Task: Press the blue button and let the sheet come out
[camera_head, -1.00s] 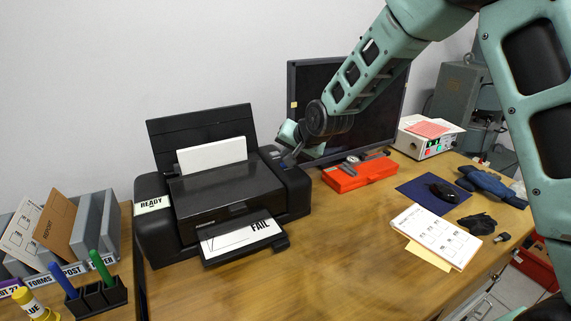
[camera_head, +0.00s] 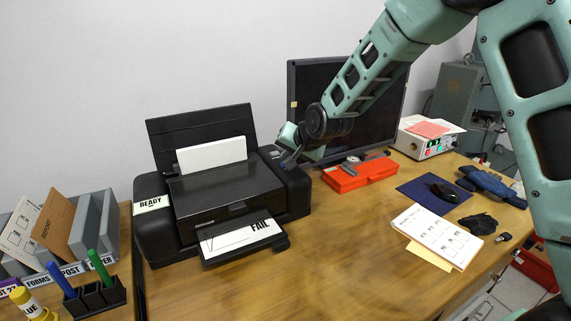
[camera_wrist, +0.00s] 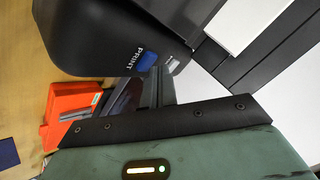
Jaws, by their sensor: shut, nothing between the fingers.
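The black printer (camera_head: 225,190) stands on the desk, with a white paper stack (camera_head: 212,154) in its rear feed. A printed sheet marked FAIL (camera_head: 240,237) lies on its front output tray. The blue button (camera_wrist: 146,61), beside the word PRINT, is on the printer's top in the wrist view. My gripper (camera_head: 287,163) is shut and empty, at the right end of the printer's top. In the wrist view its fingertips (camera_wrist: 157,73) are at the button's edge; I cannot tell whether they touch it.
A red box with a caliper (camera_head: 358,174) lies right of the printer, before a dark monitor (camera_head: 302,90). The desk's front middle is clear.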

